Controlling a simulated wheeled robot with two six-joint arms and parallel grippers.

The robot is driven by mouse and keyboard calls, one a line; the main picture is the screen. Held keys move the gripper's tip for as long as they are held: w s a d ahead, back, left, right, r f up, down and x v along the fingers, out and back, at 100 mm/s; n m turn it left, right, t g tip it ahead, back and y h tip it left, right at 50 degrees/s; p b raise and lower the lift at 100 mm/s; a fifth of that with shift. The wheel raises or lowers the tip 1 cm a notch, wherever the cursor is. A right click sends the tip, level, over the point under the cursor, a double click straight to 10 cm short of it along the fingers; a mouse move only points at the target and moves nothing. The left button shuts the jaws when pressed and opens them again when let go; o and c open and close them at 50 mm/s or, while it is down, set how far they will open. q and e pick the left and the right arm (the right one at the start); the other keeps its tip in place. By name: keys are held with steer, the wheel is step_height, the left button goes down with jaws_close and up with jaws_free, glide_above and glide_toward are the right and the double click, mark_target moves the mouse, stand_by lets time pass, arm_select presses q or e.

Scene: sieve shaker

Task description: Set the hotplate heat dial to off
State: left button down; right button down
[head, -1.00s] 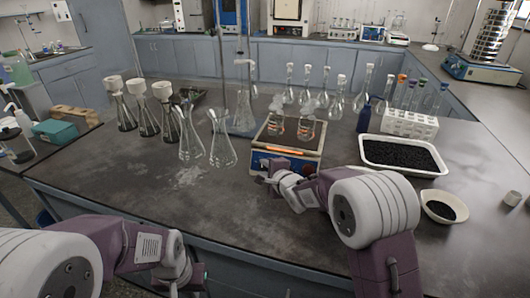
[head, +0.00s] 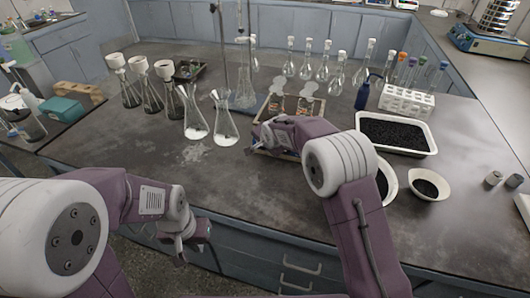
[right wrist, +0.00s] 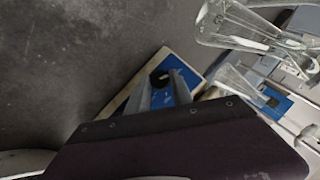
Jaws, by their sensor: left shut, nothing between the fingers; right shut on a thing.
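The dial's setting cannot be read. My left gripper (head: 205,232) is shut and empty, low in front of the bench edge.
Two conical flasks (head: 226,125) stand left of the hotplate, close to my right gripper. A tray of black granules (head: 433,147), a bowl (head: 444,188) and a tube rack (head: 405,103) are on the right. The front left bench top is clear.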

steer(key=shift+a+n+g+h+p, duration=0.1)
steer(key=shift+n+g+h+p, duration=0.3)
steer(key=shift+n+h+p, duration=0.2)
stand_by(0.3)
steer(key=c, duration=1.1)
jaws_free()
steer(key=shift+c, duration=0.2)
steer(key=v, duration=0.9)
steer(key=shift+w, duration=0.1)
